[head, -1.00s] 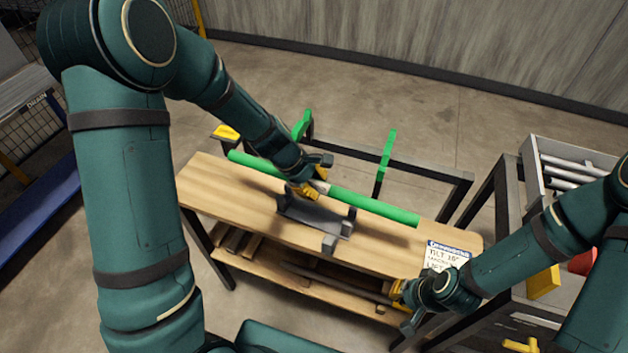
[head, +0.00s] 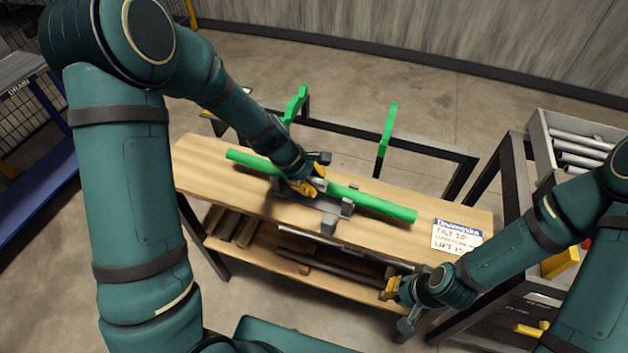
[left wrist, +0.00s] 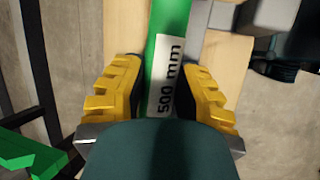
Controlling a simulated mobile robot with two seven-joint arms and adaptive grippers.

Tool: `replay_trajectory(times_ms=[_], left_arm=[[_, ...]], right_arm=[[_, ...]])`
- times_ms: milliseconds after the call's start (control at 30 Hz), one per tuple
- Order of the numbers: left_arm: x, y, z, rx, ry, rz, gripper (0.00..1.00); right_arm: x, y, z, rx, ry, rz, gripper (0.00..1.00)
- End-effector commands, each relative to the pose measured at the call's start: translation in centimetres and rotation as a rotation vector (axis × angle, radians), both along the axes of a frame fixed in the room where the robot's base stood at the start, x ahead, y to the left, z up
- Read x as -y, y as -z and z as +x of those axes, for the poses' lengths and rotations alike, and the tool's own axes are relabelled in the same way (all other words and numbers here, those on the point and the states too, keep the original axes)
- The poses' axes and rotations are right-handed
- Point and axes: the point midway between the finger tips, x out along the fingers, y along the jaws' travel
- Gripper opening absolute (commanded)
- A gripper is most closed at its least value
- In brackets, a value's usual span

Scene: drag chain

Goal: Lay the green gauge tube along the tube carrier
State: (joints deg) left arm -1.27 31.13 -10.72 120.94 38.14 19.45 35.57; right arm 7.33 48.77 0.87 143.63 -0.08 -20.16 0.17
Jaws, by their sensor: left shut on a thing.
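The long green gauge tube (head: 375,202) runs lengthwise above the wooden bench. My left gripper (head: 312,186) is shut on its middle. A dark grey cradle with upright prongs (head: 330,222) stands on the bench, partly hidden under my gripper and the tube. I cannot tell whether the tube touches it, or for certain that it is the tube carrier. My right gripper (head: 398,304) is low at the bench's front; its jaw opening is unclear.
Behind the wooden bench (head: 205,165) is a black frame with two green uprights (head: 388,128). A printed sign (head: 456,236) is at the bench's right end. Bars lie on the lower shelf (head: 290,265). A bin of grey tubes (head: 580,145) stands at the right.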

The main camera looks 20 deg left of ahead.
Motion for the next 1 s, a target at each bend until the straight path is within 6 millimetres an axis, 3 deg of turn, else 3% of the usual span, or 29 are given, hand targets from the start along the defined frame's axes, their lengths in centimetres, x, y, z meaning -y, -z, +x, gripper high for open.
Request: replay_trajectory(times_ms=[367,400,433,467,800,1000], left_arm=[[-0.2,0.4,0.2,0.001,0.001,-0.001,0.0],[-0.2,0.4,0.1,0.001,0.001,-0.001,0.43],[-0.2,0.4,0.1,0.0,0.0,-0.001,0.54],[-0.2,0.4,0.1,0.0,0.001,-0.001,0.58],[-0.2,0.3,0.1,0.0,0.0,0.0,0.58],[-1.2,-1.9,-0.4,0.004,0.0,0.0,0.58]], right_arm=[[0.0,0.3,0.1,0.003,0.0,0.0,0.0],[0.0,0.3,0.1,0.003,0.0,0.0,0.0],[0.0,0.3,0.1,0.003,0.0,0.0,0.0],[0.0,0.3,0.1,0.003,0.0,0.0,0.0],[0.0,0.3,0.1,0.003,0.0,0.0,0.0],[0.0,0.3,0.1,0.003,0.0,0.0,0.0]])
